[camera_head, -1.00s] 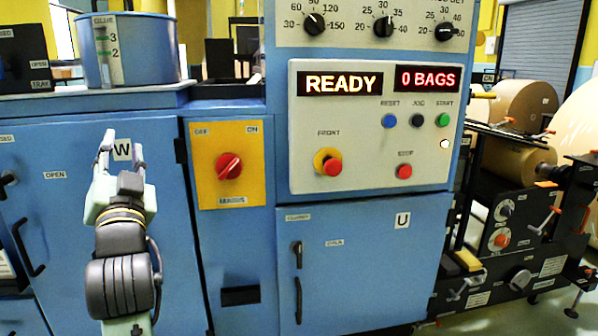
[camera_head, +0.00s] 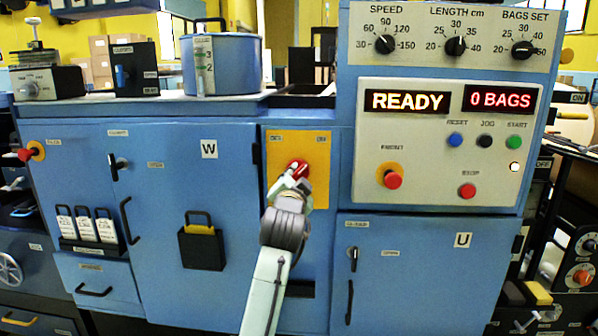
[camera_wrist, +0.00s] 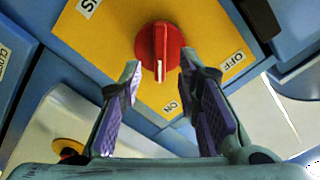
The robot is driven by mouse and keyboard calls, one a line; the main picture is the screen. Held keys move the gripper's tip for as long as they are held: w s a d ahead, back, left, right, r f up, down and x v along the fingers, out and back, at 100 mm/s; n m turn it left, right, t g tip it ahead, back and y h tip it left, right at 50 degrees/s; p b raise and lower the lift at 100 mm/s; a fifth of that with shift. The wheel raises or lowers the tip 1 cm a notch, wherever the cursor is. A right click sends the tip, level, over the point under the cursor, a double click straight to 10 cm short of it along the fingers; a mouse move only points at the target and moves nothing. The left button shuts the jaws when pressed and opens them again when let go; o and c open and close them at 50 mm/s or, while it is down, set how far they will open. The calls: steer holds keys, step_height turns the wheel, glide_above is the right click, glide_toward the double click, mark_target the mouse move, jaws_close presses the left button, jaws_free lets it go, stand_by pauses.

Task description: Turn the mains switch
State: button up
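The mains switch is a red rotary knob (camera_head: 298,170) on a yellow plate (camera_head: 314,150) on the blue machine front. My gripper (camera_wrist: 160,80) is open, with one finger on each side of the knob's lower part.
The control panel (camera_head: 430,185) with READY and 0 BAGS displays is right of the switch. Door U (camera_head: 425,270) is below it. Door W (camera_head: 209,180) with a black pocket (camera_head: 202,248) is on the left. A blue glue pot (camera_head: 235,65) stands on the top above.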

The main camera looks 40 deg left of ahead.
mark_target(297, 172)
steer(key=shift+x, duration=1.45)
jaws_close()
